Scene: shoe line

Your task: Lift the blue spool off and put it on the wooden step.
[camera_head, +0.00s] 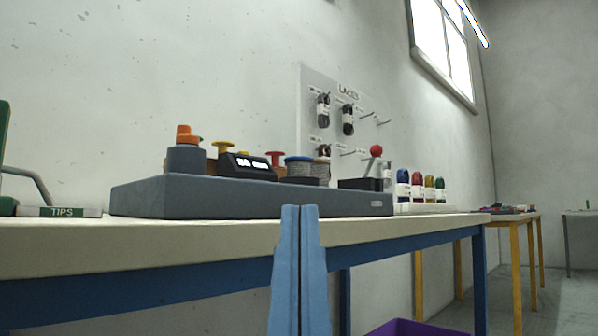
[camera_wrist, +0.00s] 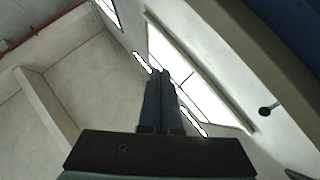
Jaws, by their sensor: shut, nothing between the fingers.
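I cannot make out a wooden step for certain; a small brown piece (camera_head: 169,165) shows partly hidden behind a grey cylinder at left. My gripper (camera_head: 300,207) is shut and empty, fingers pointing up, in front of the bench edge and left of the spool. In the wrist view my shut fingers (camera_wrist: 161,73) point towards the window and wall; no spool shows there.
A lace board (camera_head: 345,110) is behind. A purple bin (camera_head: 410,328) is below. Another table (camera_head: 515,215) stands farther right.

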